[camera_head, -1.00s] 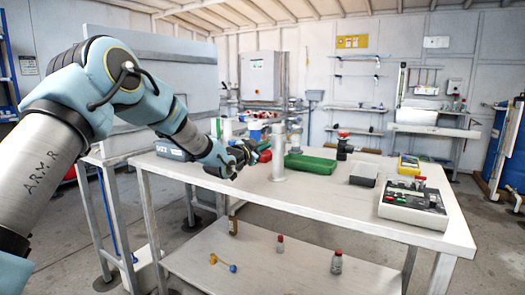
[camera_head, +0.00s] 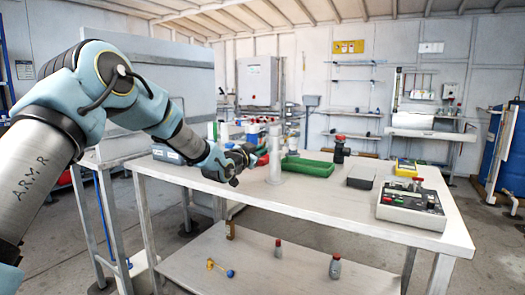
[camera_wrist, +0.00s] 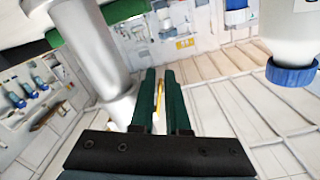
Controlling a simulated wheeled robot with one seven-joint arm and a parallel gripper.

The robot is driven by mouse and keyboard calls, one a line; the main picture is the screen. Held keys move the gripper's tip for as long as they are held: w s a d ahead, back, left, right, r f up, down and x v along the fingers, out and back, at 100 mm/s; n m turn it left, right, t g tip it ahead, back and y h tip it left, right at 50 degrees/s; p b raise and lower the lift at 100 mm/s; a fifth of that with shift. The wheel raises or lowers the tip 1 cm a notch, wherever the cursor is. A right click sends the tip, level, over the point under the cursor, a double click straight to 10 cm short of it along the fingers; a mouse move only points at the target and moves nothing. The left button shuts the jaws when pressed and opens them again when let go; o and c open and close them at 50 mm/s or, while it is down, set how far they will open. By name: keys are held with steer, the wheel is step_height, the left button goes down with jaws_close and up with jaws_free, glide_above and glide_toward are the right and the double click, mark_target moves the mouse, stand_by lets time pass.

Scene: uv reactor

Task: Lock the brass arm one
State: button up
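My gripper (camera_head: 236,164) is low over the left part of the white table, just left of an upright white-grey post (camera_head: 275,155). In the wrist view the two dark green fingers (camera_wrist: 162,72) stand nearly parallel with a narrow gap. The pale post (camera_wrist: 92,45) is just left of them. A thin brass-yellow sliver (camera_wrist: 158,98) shows in the gap; I cannot tell whether it is the brass arm or whether the fingers touch it. No brass arm can be made out clearly in the head view, where my gripper and the post crowd that spot.
A green tray (camera_head: 308,167), a red-topped dark object (camera_head: 341,149), a black box (camera_head: 361,177) and a control box (camera_head: 411,208) stand on the table (camera_head: 320,205). A blue-capped white container (camera_wrist: 292,70) is at right in the wrist view. The table's front strip is clear.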

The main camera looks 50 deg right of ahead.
steer(key=o, duration=0.3)
steer(key=shift+r, duration=0.1)
step_height(320, 180, up, 6)
steer(key=w+m+p, duration=0.2)
steer(key=m+p, duration=1.6)
steer(key=p, duration=0.5)
steer(key=b+v, duration=0.5)
steer(key=v, duration=0.7)
steer(key=w+a+f+n+t+y, duration=0.1)
steer(key=w+a+n+y, duration=0.2)
steer(key=a, duration=0.4)
steer(key=w+a+f+n+t+y+b, duration=0.1)
steer(key=w+a+n+y, duration=0.2)
steer(key=a+n, duration=0.3)
steer(key=w+a+f+n+t+y+b, duration=0.1)
steer(key=w+a+f+n+y, duration=0.1)
steer(key=a, duration=0.7)
steer(key=w+n+y, duration=0.1)
steer(key=w+n, duration=0.1)
steer(key=w, duration=0.1)
steer(key=shift+w+n+t, duration=0.15)
steer(key=shift+n+t, duration=0.15)
steer(key=shift+a, duration=0.1)
